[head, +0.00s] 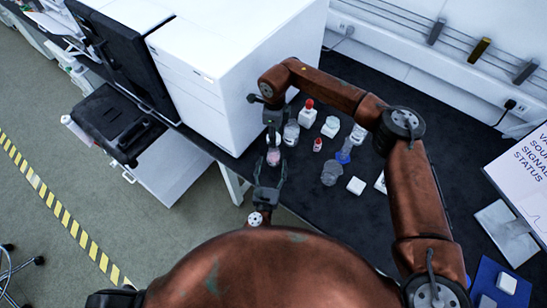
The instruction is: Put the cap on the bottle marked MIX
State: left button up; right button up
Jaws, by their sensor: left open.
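My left gripper (270,166) comes up from the lower edge, past my body, with its fingers spread. A small clear bottle with pinkish contents (273,157) shows between or just behind its fingertips; I cannot tell if they touch it. My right gripper (272,138) reaches over from the right and points down just above that bottle. Its fingertips are too small to read, and no cap can be made out in them. A clear, pale-labelled bottle (291,132) stands just right of the grippers. The MIX marking is not legible on any bottle.
On the dark bench are a red-capped bottle (308,113), a small red-topped vial (318,145), a pale-lidded jar (330,127), a blue item (344,157), a clear vessel (331,173) and a white square (356,186). A large white instrument (230,70) stands close behind left.

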pick_arm(q)
jog(key=shift+w+d, duration=0.15)
jog(key=shift+w, duration=0.9)
jog(key=shift+c, duration=0.3)
grip_shut()
